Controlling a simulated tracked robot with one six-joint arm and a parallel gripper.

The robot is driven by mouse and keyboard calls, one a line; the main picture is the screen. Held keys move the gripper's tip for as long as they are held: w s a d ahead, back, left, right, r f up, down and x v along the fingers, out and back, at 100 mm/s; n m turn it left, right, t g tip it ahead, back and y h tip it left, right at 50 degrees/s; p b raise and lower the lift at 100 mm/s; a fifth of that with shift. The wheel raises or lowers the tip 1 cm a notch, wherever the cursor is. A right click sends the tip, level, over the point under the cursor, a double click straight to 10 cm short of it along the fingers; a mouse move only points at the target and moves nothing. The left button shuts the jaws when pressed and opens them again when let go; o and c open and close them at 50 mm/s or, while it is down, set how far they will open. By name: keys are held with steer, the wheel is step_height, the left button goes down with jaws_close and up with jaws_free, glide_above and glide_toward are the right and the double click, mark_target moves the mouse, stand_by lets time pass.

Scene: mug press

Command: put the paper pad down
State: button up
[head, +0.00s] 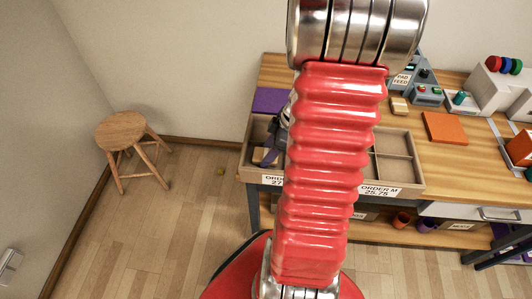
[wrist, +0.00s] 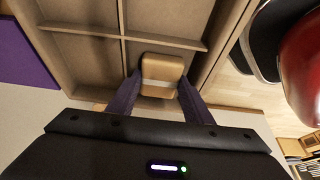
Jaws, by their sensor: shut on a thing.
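The paper pad is a small tan block (wrist: 162,75) between the two dark purple fingers of my gripper (wrist: 160,95) in the wrist view. My gripper is shut on it. In the head view my gripper (head: 268,147) and the tan pad (head: 264,156) show at the left of my red arm, over the left order tray (head: 250,174). In the wrist view the pad overlaps the divided tray (wrist: 85,31), near its dividers and wall. I cannot tell whether the pad touches the tray floor. My arm hides much of the tray in the head view.
A second divided tray, labelled ORDER M (head: 380,190), lies to the right. A purple mat (head: 270,100) and an orange mat (head: 444,127) lie on the bench. Another tan block (head: 398,105) sits near the pad feed (head: 402,78). A stool (head: 122,130) stands at left.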

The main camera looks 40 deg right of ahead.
steer(key=o, duration=0.7)
steer(key=shift+o, duration=0.2)
steer(key=v, duration=1.2)
stand_by(0.3)
steer(key=shift+a, duration=0.1)
